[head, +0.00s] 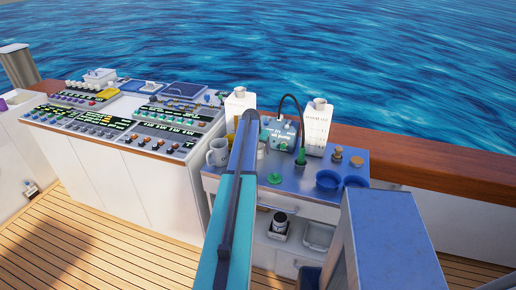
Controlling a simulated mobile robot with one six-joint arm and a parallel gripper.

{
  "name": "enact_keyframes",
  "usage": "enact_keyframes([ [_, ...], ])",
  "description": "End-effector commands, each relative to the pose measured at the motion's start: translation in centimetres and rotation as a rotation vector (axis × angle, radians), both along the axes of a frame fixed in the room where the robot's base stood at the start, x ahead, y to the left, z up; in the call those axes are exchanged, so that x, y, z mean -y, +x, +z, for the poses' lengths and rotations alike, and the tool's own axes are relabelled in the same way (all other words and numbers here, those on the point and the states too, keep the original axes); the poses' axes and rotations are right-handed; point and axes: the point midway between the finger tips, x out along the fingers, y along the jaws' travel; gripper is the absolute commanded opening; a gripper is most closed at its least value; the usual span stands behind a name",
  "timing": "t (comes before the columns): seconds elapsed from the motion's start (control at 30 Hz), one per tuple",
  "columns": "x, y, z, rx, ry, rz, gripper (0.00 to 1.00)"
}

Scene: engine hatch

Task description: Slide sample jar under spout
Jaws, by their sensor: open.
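A small white jar with a dark top (280,222) sits low in the open front of the white cabinet below the blue worktop, on a dark base. It may be the sample jar, but it is too small to be sure. A black hose (291,98) arches from a grey-blue box with green fittings (279,134) down to a green fitting (300,162) on the worktop. No part is clearly a spout. My teal and dark blue arm reaches up the middle of the view and hides part of the worktop. My gripper cannot be made out.
The blue worktop (303,180) holds two white bottles (317,125), mugs (217,152), blue round cups (328,181) and a green disc (275,179). A control console (130,118) stands left. A wooden rail (430,160) runs behind. Wooden deck at lower left (90,245) is clear.

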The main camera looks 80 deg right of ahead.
Motion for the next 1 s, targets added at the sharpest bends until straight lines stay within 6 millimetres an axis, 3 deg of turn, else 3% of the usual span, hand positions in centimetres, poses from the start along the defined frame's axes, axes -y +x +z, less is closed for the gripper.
enact_keyframes([
  [0.17, -0.2, -0.4, 0.5, -0.003, -0.006, -0.003, 0.71],
  [1.0, -5.0, 0.9, 10.9, 0.0, -0.011, 0.002, 0.71],
])
